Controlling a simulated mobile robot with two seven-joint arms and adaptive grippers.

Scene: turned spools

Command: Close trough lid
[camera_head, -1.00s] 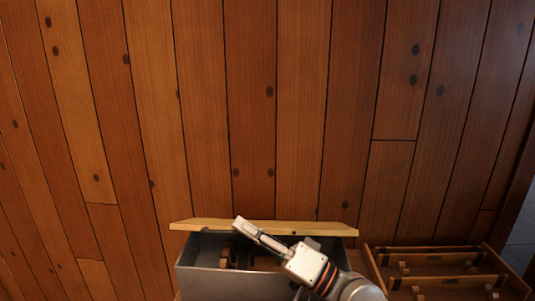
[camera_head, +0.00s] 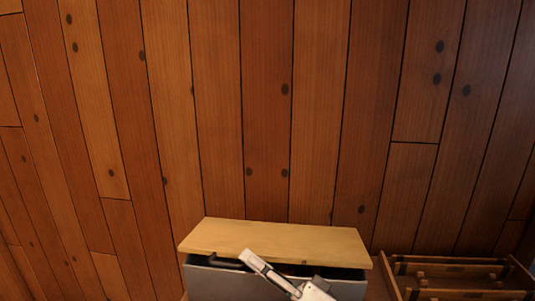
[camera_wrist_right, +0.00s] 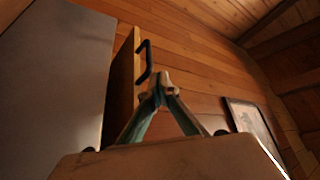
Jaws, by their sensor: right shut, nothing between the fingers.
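The trough (camera_head: 215,280) is a grey box at the bottom of the head view, cut off by the frame edge. Its pale wooden lid (camera_head: 285,238) is tilted down over it, with a dark gap left under the front edge. My right gripper (camera_head: 249,258) is shut and empty at the lid's front edge; I cannot tell whether it touches. In the right wrist view, my fingertips (camera_wrist_right: 158,80) are together just beside the black handle (camera_wrist_right: 144,62) on the lid's edge (camera_wrist_right: 122,75). The trough's grey side (camera_wrist_right: 55,80) fills the left there. My left gripper is out of view.
A wooden rack (camera_head: 388,270) with crossbars and small pegs or spools stands right of the trough. A plank wall (camera_head: 265,110) rises behind both. A framed picture (camera_wrist_right: 250,125) hangs at the right in the wrist view.

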